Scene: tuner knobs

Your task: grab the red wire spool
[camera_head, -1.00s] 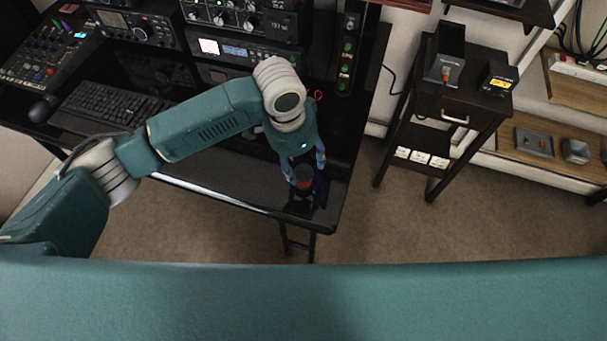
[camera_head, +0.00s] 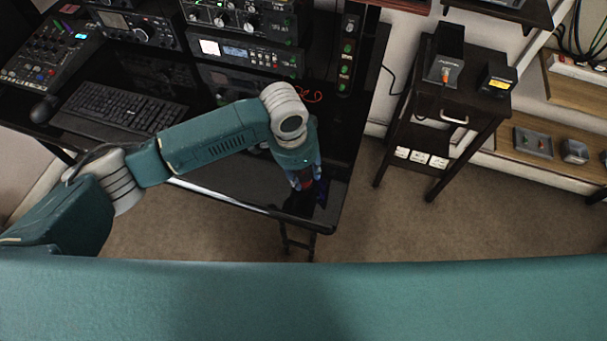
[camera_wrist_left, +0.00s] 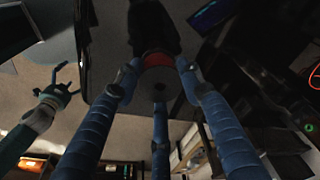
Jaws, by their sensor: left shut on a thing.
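The red wire spool (camera_wrist_left: 157,60) is a short cylinder with a dark grey round flange and a band of red wire, held between the blue fingers of my left gripper (camera_wrist_left: 158,80) in the left wrist view. In the head view the left gripper (camera_head: 305,181) is at the front right corner of the black desk (camera_head: 338,165), and only a little red of the spool (camera_head: 307,182) shows between its fingers. My right gripper (camera_wrist_left: 62,84) shows at the left of the left wrist view, away from the spool, with its fingers spread and empty.
A keyboard (camera_head: 120,108) and stacked radio units (camera_head: 245,55) stand on the desk, left of and behind the gripper. A dark blue object lies close to the gripper's right side. A small black side table (camera_head: 455,100) stands apart at the right.

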